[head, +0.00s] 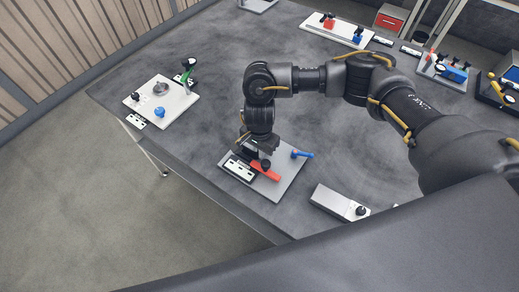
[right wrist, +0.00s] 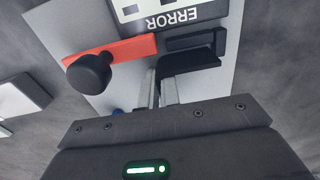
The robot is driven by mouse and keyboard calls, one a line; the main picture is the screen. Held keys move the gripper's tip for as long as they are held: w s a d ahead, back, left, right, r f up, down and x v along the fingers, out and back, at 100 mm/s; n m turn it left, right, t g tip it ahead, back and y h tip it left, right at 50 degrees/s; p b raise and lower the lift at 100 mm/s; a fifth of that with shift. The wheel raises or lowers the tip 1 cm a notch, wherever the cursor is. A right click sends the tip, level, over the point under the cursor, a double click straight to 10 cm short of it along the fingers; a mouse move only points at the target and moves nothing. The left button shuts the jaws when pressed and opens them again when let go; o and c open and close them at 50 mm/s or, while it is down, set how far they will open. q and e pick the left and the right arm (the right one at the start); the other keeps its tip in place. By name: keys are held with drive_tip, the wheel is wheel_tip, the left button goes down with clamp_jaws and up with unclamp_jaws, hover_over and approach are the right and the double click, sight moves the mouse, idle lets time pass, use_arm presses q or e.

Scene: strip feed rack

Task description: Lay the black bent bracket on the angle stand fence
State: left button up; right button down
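My right gripper (head: 262,150) is over a light grey plate (head: 290,180) near the table's front edge. In the right wrist view its two silver fingers (right wrist: 157,92) are close together, with a dark leg of the black bent bracket (right wrist: 192,64) between them. The bracket's wider face spreads to the right of the fingertips. A dark straight block (right wrist: 196,38), perhaps the fence, lies right beside it; I cannot tell whether they touch. A red bar (right wrist: 125,48) with a black knob (right wrist: 88,73) is to the left. My left gripper is not in view.
A white display (right wrist: 175,12) reading ERROR borders the plate. A blue handle (head: 301,154) stands at the plate's far corner. A grey box (head: 335,203) sits to the right. Another plate (head: 172,104) with knobs lies far left. Bare table separates the two plates.

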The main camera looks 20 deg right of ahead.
drive_tip(key=shift+f, duration=0.15)
drive_tip(key=c, duration=1.6)
unclamp_jaws()
drive_tip(key=shift+r, duration=0.2)
drive_tip(key=shift+r+b, duration=1.55)
drive_tip(key=shift+r, duration=4.45)
